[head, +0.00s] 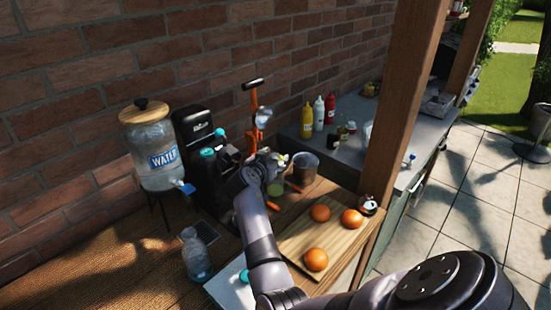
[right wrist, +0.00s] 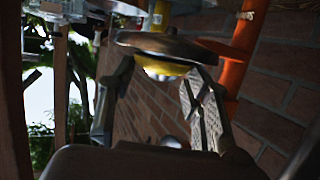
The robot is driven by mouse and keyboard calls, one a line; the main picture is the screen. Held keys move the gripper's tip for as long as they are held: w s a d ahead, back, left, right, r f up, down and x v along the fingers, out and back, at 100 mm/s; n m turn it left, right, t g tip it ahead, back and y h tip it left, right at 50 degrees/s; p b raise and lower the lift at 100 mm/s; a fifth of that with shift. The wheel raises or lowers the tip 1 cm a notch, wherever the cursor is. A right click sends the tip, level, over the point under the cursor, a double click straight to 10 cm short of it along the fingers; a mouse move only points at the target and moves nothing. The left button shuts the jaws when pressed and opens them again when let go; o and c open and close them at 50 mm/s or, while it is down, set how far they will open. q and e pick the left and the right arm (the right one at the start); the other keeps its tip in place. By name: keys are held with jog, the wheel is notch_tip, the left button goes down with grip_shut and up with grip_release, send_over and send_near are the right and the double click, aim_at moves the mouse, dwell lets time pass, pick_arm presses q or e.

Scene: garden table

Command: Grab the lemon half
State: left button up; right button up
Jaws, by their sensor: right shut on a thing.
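In the right wrist view a yellow, rounded thing (right wrist: 163,72), which looks like the lemon half, sits between the tips of my right gripper (right wrist: 158,80). The fingers are shut on it, one at each side. A dark round disc partly covers it. In the head view my right gripper (head: 230,160) is beside the orange juicer press (head: 257,125), in front of the black machine. My left gripper is not in view.
A cutting board (head: 302,243) with several oranges (head: 316,260) lies at right. A dark container (head: 305,167) stands behind it. A water dispenser (head: 150,150) and a clear bottle (head: 196,255) stand at left. A wooden post (head: 405,100) and the brick wall (head: 90,80) bound the space.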

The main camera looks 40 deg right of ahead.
jog(key=shift+a+r, duration=0.1)
jog(key=shift+a, duration=0.05)
jog(key=shift+c, duration=2.5)
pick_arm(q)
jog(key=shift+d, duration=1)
pick_arm(e)
jog(key=shift+c, duration=0.5)
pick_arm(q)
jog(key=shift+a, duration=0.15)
